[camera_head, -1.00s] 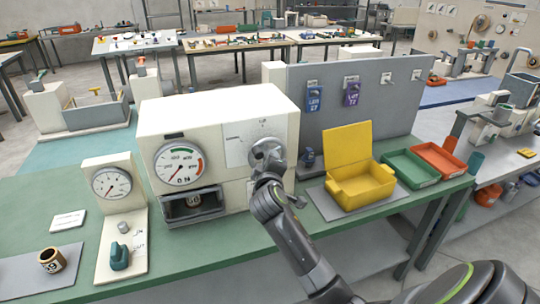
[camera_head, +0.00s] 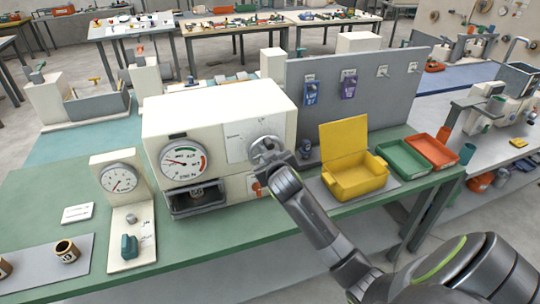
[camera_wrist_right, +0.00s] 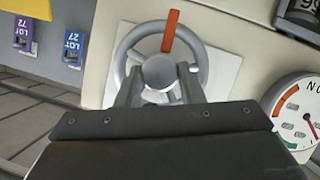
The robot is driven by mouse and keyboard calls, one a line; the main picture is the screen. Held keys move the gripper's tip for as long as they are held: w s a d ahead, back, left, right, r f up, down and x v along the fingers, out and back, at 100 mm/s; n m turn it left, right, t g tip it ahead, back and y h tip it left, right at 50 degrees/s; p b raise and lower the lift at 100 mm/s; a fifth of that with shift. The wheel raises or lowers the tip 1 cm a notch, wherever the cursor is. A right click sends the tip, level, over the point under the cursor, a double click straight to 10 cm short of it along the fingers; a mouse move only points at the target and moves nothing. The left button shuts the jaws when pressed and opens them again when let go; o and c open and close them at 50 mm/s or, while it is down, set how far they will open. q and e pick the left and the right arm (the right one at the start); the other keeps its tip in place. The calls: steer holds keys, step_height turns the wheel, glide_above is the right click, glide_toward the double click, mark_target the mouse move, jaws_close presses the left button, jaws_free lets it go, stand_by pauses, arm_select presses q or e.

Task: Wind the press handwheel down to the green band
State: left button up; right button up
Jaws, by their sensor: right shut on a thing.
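The press is a cream box (camera_head: 218,115) on the green bench. Its grey handwheel (camera_wrist_right: 126,46) has an orange-red piece (camera_wrist_right: 170,30) across its rim. In the head view that piece shows below the wheel. My right gripper (camera_wrist_right: 160,90) is shut at the handwheel's hub, its fingers on either side; the exact contact is partly hidden. The press gauge (camera_head: 184,162) has a green band at the top and a red band at its right. Its needle points left, short of the green band. The gauge also shows in the right wrist view (camera_wrist_right: 295,112). My left gripper is out of view.
A yellow open box (camera_head: 355,180), a green tray (camera_head: 402,158) and an orange tray (camera_head: 432,149) stand right of the press. A smaller gauge stand (camera_head: 122,178) is to its left. A grey panel (camera_head: 395,85) with blue and purple tags rises behind.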

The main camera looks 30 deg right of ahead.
steer(key=shift+f, duration=0.1)
stand_by(0.5)
steer(key=o, duration=1)
steer(key=shift+s, duration=0.15)
steer(key=b+v, duration=0.3)
steer(key=v, duration=1.4)
steer(key=shift+s+d, duration=0.1)
steer(key=shift+d, duration=0.05)
